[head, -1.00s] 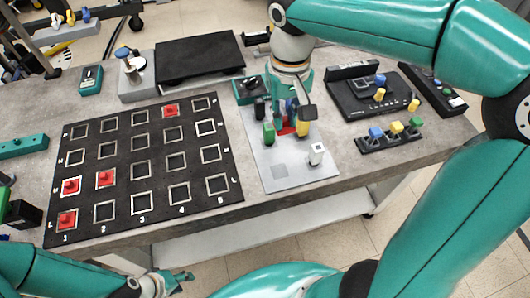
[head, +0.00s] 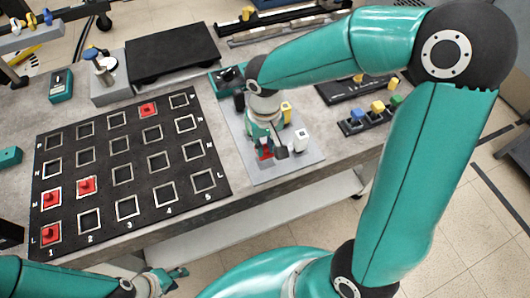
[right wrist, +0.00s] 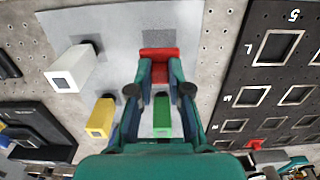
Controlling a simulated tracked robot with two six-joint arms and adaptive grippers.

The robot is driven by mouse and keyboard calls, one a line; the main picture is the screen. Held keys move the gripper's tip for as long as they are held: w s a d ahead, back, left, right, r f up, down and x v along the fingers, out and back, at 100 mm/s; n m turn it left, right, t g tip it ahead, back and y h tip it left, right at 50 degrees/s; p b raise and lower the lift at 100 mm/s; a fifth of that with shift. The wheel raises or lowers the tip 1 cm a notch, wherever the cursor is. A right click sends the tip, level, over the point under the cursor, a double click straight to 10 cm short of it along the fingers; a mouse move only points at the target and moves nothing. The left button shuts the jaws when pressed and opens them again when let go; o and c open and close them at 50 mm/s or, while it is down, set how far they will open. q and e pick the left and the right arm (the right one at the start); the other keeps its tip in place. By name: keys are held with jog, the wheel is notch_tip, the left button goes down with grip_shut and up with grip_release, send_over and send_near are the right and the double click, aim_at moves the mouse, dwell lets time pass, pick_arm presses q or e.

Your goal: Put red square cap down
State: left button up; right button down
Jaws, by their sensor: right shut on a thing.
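My right gripper (head: 266,146) is shut on a red square cap (head: 265,153), over the front part of the grey plate (head: 293,168). In the right wrist view the red cap (right wrist: 160,62) sits between the fingertips (right wrist: 160,75), beside and partly over a darker square patch (right wrist: 178,42) on the plate. I cannot tell whether the cap touches the plate. My left gripper (head: 178,273) is low in front of the table, small in view; its jaws cannot be judged.
A white block (head: 301,138) and a yellow block (head: 286,112) stand on the plate; a green block (right wrist: 162,112) shows between my fingers. Left of the plate lies a black board (head: 105,195) of square frames, several holding red caps. A black rack (head: 372,122) is at the right.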

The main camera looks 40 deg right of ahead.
aim_at(265, 151)
jog(key=shift+f, duration=2.05)
jog(key=shift+f, duration=0.15)
jog(key=c, duration=1.1)
grip_release()
notch_tip(265, 151, up, 12)
jog(key=shift+r, duration=0.2)
jog(key=shift+f, duration=0.1)
